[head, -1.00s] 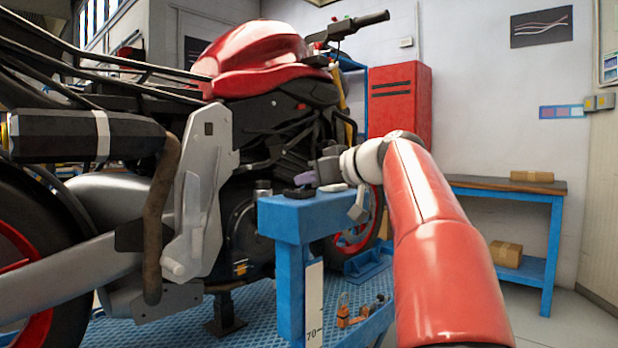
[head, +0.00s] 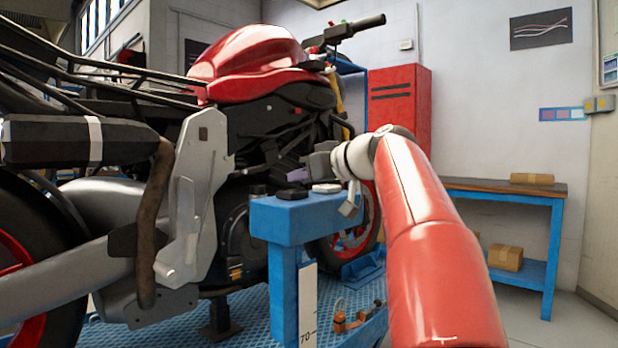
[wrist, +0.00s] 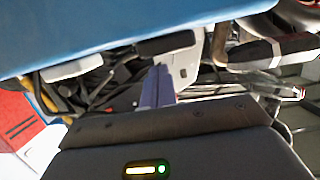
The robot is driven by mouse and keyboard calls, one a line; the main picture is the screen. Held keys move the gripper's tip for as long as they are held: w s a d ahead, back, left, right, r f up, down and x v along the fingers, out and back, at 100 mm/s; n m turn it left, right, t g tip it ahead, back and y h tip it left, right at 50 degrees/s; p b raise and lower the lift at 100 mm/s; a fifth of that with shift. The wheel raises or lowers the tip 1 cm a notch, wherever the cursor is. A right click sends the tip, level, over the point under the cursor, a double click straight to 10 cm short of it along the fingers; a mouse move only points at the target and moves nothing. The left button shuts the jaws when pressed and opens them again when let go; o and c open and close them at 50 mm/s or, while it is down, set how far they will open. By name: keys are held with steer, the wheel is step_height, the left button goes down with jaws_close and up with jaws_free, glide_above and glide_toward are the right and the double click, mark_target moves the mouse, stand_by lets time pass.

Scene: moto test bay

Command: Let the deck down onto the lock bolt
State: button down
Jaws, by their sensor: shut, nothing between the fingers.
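My gripper (head: 297,175) is shut and empty, its purple-grey fingers just above the blue console (head: 305,222). It also shows in the wrist view (wrist: 158,88), pointing toward a black pad. On the console top are a black pad (head: 292,193), a white pad (head: 326,188) and a darker one (head: 258,190). In the wrist view the black pad (wrist: 165,43) and white pad (wrist: 70,68) sit along the console edge. I cannot tell whether the fingers touch a pad. The blue textured deck (head: 180,333) lies under the motorcycle. Orange-brown hardware (head: 350,320) shows low behind the console post; I cannot tell whether it is the lock bolt.
A red-tanked motorcycle (head: 250,65) stands left of and behind the console. A white scale marked 70 (head: 308,305) is on the post. A red cabinet (head: 400,100) and a blue-legged bench (head: 500,187) with boxes stand behind. Floor at right is clear.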

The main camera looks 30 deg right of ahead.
steer(key=r+b+v, duration=0.1)
steer(key=v, duration=0.9)
steer(key=shift+s+r+b, duration=0.15)
steer(key=shift+r+b, duration=0.2)
steer(key=shift+b, duration=0.05)
